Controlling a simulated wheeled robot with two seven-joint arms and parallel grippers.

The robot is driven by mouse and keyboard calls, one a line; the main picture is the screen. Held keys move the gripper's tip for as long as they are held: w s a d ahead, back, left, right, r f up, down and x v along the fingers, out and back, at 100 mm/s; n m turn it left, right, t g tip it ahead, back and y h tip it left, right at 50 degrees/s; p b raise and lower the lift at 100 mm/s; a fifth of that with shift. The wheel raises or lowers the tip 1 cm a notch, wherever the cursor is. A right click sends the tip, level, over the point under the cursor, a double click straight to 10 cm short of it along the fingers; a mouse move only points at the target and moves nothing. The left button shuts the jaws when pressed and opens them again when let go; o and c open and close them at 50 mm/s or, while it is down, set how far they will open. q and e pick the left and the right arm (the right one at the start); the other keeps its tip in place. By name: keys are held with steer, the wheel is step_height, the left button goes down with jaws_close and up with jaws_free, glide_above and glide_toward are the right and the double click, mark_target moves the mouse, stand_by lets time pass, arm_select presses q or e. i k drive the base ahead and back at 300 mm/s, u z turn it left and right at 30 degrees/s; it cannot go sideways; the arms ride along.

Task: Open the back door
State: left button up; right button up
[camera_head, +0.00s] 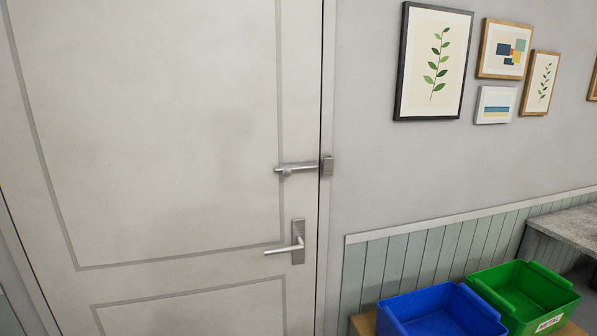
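The white back door (160,140) fills the left half of the head view and looks shut in its frame. A silver lever handle (285,248) on a plate sits near its right edge and points left, about level. Above it a metal slide latch (298,168) lies across the door's right edge. Its bar reaches a small catch (327,166) on the frame, so it appears fastened. Neither of my grippers is in view.
A blue bin (440,312) and a green bin (523,292) stand on a wooden surface (362,325) right of the door. A grey counter (570,225) is at the right edge. Framed pictures (433,62) hang on the wall. No object shows in front of the visible door.

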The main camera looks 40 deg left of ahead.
mark_target(143, 143)
steer(key=u, duration=2.4)
steer(key=i, duration=0.35)
steer(key=z, duration=2.55)
